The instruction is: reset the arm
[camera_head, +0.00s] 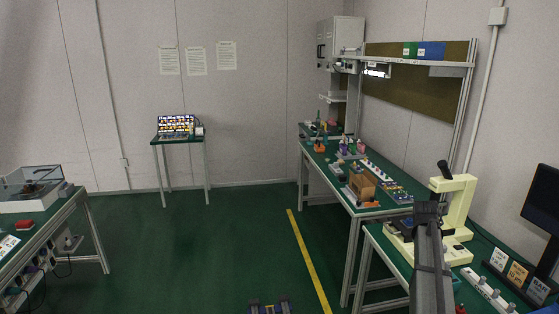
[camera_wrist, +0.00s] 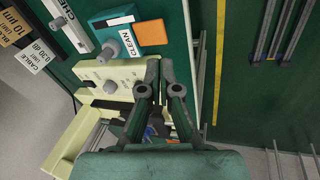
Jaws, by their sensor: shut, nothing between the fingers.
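My gripper (camera_wrist: 160,70) shows in the wrist view with its two dark fingers close together, shut and empty. Below it is a cream machine (camera_wrist: 104,82) with grey knobs on a green bench top. In the head view my arm rises at the lower right, in front of the cream machine (camera_head: 458,208), which has a black eyepiece-like top. I cannot clearly make out the fingertips in the head view. Whether the fingers touch the machine cannot be told.
A monitor (camera_head: 543,208) stands at the right. A cluttered bench with a shelf (camera_head: 418,61) is behind. Green floor (camera_head: 210,250) is open at centre, with a yellow line (camera_head: 308,258).

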